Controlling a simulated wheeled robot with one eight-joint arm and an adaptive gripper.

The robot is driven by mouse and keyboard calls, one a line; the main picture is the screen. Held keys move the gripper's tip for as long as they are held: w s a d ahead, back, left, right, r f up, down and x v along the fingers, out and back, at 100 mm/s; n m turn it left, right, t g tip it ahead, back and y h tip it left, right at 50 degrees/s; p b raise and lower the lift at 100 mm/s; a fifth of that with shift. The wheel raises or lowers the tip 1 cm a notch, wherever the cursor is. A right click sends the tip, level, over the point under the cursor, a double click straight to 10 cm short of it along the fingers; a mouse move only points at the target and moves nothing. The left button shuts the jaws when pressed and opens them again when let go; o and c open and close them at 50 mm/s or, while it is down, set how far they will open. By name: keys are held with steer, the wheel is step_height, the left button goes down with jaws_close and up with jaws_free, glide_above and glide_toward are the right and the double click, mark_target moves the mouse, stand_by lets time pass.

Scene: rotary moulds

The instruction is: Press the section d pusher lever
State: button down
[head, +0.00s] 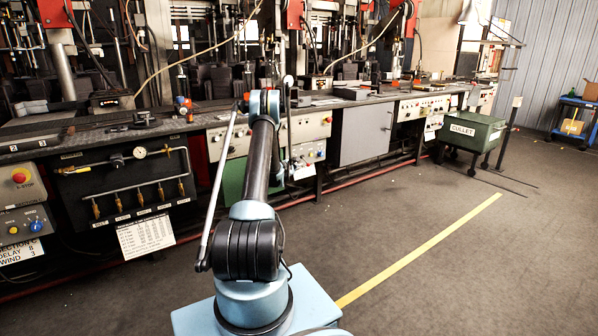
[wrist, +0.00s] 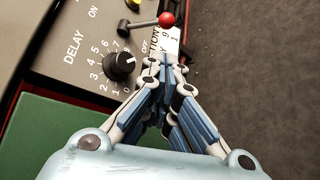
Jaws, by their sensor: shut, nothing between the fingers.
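A lever with a red ball knob (wrist: 166,19) and a short metal shaft sticks out from a control panel (wrist: 75,22) at the top of the wrist view. My gripper (wrist: 167,62) is shut and empty. Its fingertips are just below the red ball in the picture, with a visible gap to it. The fingertips partly cover a white label near the lever, so its section letter cannot be read. In the head view my arm reaches toward the bench panels (head: 310,128), and my gripper is hidden there behind the arm.
A black DELAY dial (wrist: 119,66) sits left of my fingertips, and a yellow button shows at the top edge. A green surface (wrist: 60,140) lies below the panel. In the head view a green CULLET cart (head: 470,132) stands right on open floor.

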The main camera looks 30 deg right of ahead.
steer(key=x, duration=0.9)
steer(key=shift+w+d, duration=0.2)
steer(key=shift+d, duration=0.1)
steer(key=shift+f, duration=0.1)
